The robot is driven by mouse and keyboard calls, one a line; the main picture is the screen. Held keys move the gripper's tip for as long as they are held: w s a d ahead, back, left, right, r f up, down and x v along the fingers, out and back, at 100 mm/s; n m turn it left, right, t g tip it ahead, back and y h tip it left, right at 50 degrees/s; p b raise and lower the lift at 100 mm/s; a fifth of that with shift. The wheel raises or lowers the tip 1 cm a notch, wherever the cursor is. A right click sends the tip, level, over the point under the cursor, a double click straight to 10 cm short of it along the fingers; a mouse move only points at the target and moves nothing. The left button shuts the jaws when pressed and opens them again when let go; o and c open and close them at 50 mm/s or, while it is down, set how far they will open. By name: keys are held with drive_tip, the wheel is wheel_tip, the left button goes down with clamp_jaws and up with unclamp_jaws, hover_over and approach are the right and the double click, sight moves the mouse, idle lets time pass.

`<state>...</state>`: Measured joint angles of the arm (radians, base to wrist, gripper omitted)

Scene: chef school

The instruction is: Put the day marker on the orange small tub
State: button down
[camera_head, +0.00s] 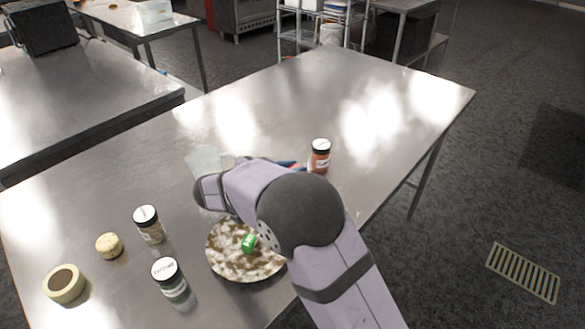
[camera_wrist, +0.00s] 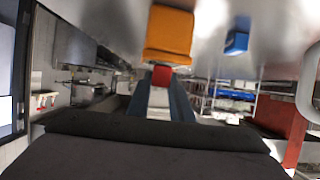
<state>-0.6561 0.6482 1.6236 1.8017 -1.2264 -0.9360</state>
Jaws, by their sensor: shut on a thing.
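My gripper (camera_wrist: 162,92) is shut on a small red piece, which I take to be the day marker (camera_wrist: 161,76). The marker shows between the fingertips in the wrist view. An orange block-like thing, apparently the orange small tub (camera_wrist: 168,35), is just above the marker in that picture. I cannot tell whether marker and tub touch. In the head view my arm covers the fingertips, the marker and the tub.
A blue block (camera_wrist: 237,38) is beside the tub. A red-filled jar (camera_head: 320,158), a clear container (camera_head: 204,160), a speckled plate (camera_head: 222,268) with a green piece (camera_head: 249,242), two jars (camera_head: 149,226) (camera_head: 171,281), a biscuit (camera_head: 109,245) and a tape roll (camera_head: 65,284) surround my arm.

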drive_tip(key=shift+f, duration=0.15)
drive_tip(key=c, duration=1.6)
unclamp_jaws()
drive_tip(key=shift+r, duration=0.2)
drive_tip(key=b+v, duration=0.1)
drive_tip(key=v, duration=1.1)
